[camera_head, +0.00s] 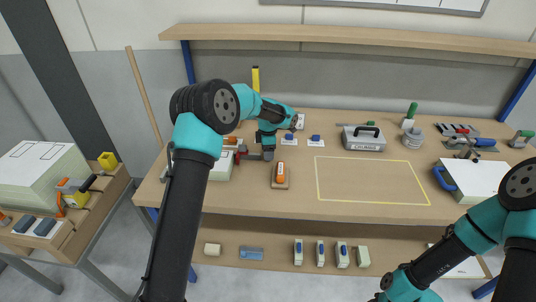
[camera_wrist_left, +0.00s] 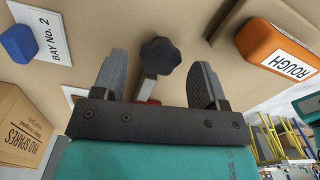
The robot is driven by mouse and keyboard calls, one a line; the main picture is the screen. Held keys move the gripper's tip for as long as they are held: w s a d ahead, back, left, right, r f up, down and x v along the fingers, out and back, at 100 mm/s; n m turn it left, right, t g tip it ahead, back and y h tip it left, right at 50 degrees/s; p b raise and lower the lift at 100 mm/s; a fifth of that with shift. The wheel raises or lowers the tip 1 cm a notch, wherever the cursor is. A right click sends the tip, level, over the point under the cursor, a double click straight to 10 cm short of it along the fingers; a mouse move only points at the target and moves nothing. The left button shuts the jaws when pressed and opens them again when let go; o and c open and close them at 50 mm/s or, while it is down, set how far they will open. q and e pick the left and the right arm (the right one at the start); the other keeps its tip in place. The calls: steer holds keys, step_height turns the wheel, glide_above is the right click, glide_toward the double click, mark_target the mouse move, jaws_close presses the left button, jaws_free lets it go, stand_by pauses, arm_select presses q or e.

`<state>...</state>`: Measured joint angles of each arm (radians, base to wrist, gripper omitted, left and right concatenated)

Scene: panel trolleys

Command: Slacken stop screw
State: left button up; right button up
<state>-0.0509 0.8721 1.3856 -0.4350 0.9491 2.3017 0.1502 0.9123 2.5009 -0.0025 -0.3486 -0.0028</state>
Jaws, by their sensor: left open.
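The stop screw has a dark lobed knob (camera_wrist_left: 160,55) on a pale shank in the left wrist view, with a bit of red near its base. My left gripper (camera_wrist_left: 160,75) is open, one finger on each side of the knob with a gap on both sides. In the head view my left gripper (camera_head: 268,151) is over the bench beside the red and grey fixture (camera_head: 239,149); my arm and gripper hide part of it. My right arm comes in at the lower right, and its fingers are out of frame.
An orange block marked ROUGH (camera_wrist_left: 285,52) lies right of the gripper in the wrist view. A BAY No. 2 card (camera_wrist_left: 45,38) with a blue piece (camera_wrist_left: 18,43) is at left. A yellow-outlined bench area (camera_head: 370,182) is clear. A trolley (camera_head: 75,215) stands at left.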

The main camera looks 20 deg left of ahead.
arm_select(q)
steer(key=shift+m, duration=1)
steer(key=shift+f, duration=1.55)
